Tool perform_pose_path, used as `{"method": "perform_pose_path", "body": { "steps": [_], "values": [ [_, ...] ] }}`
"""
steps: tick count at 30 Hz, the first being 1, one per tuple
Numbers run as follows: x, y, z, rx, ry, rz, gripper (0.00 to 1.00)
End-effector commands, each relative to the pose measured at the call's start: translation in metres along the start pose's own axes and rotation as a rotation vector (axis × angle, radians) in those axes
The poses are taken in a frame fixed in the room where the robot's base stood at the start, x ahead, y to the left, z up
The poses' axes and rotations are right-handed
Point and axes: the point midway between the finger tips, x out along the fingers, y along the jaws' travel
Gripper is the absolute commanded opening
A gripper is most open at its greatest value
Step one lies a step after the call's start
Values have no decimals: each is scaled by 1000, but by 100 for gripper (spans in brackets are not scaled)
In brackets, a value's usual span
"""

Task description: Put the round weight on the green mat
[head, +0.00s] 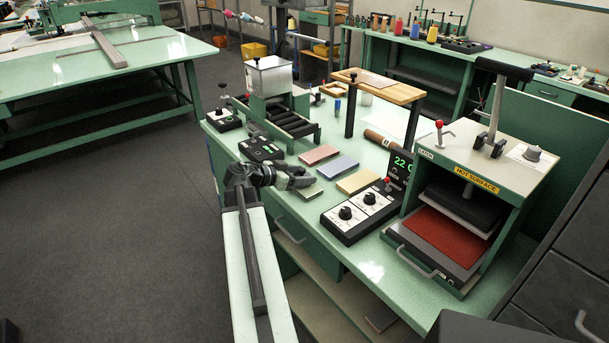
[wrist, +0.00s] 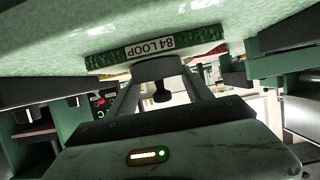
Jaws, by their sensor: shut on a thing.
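The round weight (wrist: 158,69) is a grey disc with a dark knob, held between the fingers of my gripper (wrist: 161,92) in the wrist view, which is upside down. The green mat (wrist: 104,60) lies right by the weight, its edge labelled "84 LOOP". The weight overlaps the mat's edge in the picture; I cannot tell whether they touch. In the head view my gripper (head: 300,181) is over the front of the bench, at the green mat (head: 309,192), which it partly covers. The weight is hard to pick out there.
Pink (head: 319,154), blue (head: 338,167) and yellow (head: 357,181) mats lie close by on the bench (head: 290,208). A control box (head: 350,214) and a hot press (head: 470,200) stand to the right. A small black box (head: 261,149) sits behind my gripper.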

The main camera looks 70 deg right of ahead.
Motion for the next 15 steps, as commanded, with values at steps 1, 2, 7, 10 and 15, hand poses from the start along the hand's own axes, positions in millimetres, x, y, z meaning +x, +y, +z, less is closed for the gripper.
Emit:
{"method": "perform_pose_path", "body": {
  "steps": [1, 2, 7, 10, 15],
  "values": [
    [0, 0, -1, -1, 2, 0, 0],
    [0, 0, 0, -1, 2, 0, 0],
    [1, 0, 2, 0, 0, 0, 80],
    [1, 0, 2, 0, 0, 0, 80],
    [1, 0, 2, 0, 0, 0, 80]
  ]
}}
